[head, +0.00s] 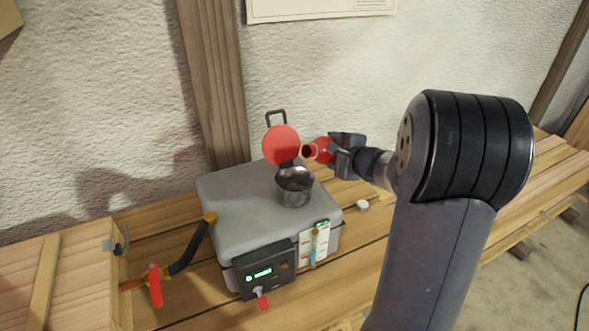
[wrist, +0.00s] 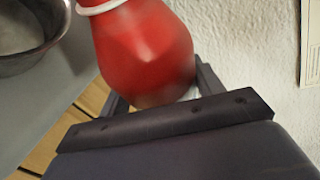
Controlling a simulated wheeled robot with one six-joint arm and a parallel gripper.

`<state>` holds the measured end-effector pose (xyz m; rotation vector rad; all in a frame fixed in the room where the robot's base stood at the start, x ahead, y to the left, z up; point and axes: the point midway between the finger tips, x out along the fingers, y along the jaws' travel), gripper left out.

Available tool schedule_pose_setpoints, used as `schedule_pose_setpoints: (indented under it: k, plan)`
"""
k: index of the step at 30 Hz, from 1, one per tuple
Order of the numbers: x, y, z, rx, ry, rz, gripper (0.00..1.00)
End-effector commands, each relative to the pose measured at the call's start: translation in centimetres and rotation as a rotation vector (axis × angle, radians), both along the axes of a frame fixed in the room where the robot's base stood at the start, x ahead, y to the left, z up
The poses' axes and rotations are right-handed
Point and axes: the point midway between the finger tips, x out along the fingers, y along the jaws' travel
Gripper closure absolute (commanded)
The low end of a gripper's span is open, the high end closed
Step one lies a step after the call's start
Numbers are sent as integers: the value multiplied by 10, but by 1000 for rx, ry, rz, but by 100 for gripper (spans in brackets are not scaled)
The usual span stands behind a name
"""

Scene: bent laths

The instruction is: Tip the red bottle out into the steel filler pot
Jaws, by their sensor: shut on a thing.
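The red bottle (head: 322,150) is held in my gripper (head: 343,154), tilted toward horizontal. Its open mouth points left, beside the red lid and above the right side of the steel filler pot (head: 293,190). In the wrist view the red bottle (wrist: 146,50) fills the middle, with a pale ring at its neck. My gripper (wrist: 155,98) is shut around its lower body. The steel pot (wrist: 28,35) shows at the upper left there. No flow from the mouth can be made out.
The pot is set in a grey machine (head: 240,215) with a raised red lid (head: 281,145) and a control panel (head: 265,274). A white cap (head: 362,205) lies on the wooden bench right of it.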

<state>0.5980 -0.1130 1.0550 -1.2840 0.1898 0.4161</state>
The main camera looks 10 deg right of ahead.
Motion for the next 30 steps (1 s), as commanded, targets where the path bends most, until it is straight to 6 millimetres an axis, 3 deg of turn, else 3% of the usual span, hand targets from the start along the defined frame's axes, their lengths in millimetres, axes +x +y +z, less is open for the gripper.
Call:
schedule_pose_setpoints:
  k: [30]
  plan:
    - [-10, 19, 29, 473, 258, 4, 64]
